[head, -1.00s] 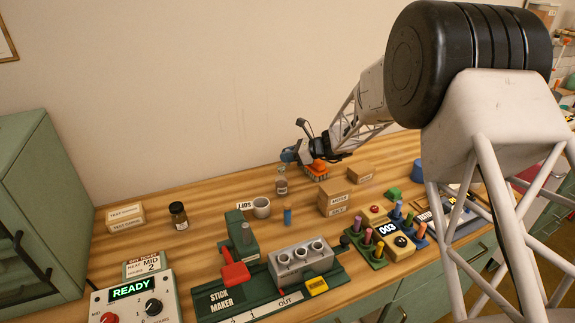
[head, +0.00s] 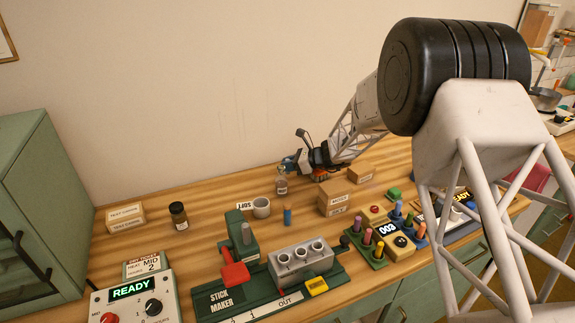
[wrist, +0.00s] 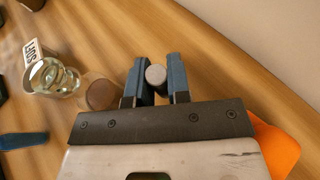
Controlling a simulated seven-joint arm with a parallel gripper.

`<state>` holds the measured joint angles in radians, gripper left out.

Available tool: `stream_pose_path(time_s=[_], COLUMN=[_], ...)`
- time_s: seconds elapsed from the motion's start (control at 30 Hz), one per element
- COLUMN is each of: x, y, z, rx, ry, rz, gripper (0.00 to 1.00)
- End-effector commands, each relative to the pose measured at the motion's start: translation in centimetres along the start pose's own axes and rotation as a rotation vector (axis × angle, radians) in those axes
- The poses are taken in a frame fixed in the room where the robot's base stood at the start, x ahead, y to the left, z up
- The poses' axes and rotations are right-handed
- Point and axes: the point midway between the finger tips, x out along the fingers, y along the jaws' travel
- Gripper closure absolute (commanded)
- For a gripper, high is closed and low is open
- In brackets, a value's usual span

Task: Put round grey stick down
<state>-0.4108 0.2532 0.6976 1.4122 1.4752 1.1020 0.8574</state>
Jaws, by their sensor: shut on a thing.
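The head view is too small to show the stick in the fingers. I cannot tell from the wrist view whether its lower end touches the table.
Cardboard boxes (head: 335,193) stand to the right of the gripper. An orange thing (wrist: 275,146) is beside the gripper.

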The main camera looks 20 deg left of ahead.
Motion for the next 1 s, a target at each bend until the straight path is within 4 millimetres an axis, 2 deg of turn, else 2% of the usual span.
stream_pose_path(time_s=[0.63, 0.67, 0.8, 1.0], x=[0.5, 0.5, 0.5, 0.5], y=[0.1, 0.1, 0.1, 0.1], z=[-1.2, -1.2, -1.3, -1.5], rx=[0.002, 0.002, 0.004, 0.006], ry=[0.001, 0.001, 0.001, 0.002], rz=[0.0, 0.001, 0.001, 0.002], gripper=[1.0, 0.79, 0.58, 0.57])
